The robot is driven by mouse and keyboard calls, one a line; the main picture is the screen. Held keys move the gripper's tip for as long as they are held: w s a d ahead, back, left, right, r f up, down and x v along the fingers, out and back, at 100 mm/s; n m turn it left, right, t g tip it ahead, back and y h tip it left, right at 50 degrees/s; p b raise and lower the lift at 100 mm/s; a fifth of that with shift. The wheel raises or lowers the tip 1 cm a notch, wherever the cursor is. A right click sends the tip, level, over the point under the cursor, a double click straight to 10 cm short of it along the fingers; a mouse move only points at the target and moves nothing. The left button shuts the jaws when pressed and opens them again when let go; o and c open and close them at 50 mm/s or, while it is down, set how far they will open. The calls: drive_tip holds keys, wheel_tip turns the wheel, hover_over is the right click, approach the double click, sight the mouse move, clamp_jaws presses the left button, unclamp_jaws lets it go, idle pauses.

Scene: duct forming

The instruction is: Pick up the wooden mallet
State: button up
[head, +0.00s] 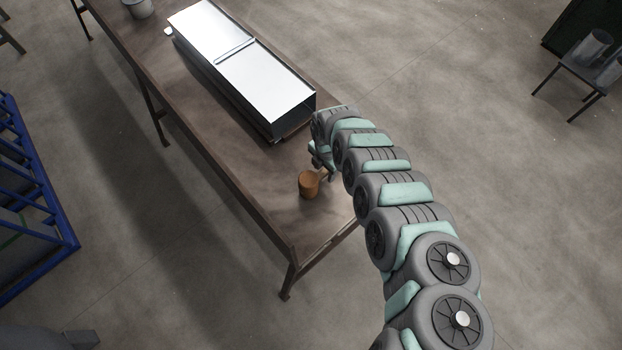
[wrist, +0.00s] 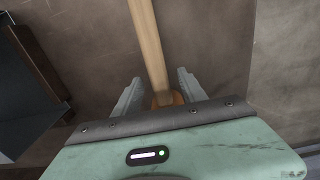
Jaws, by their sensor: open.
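The wooden mallet (head: 309,184) lies near the front end of the brown workbench, its orange-brown head facing my side. My arm covers most of its handle in the head view. In the wrist view the pale handle (wrist: 148,45) runs from the top edge down between my gripper's fingers, and part of the orange head (wrist: 168,98) shows just behind the gripper body. My gripper (wrist: 157,88) is open, with one finger on each side of the mallet and visible gaps to both. In the head view my gripper (head: 318,158) is partly hidden by my arm.
A shiny sheet-metal duct (head: 262,88) lies along the workbench (head: 222,137), just beyond the mallet. A grey bucket (head: 139,8) stands at the far end. A blue metal rack (head: 30,200) is on the floor at left. A small stand with metal cylinders (head: 592,52) is at right.

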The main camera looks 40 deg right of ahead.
drive_tip(key=shift+a+f, duration=0.1)
drive_tip(key=shift+f, duration=1.15)
drive_tip(key=shift+c, duration=0.6)
clamp_jaws()
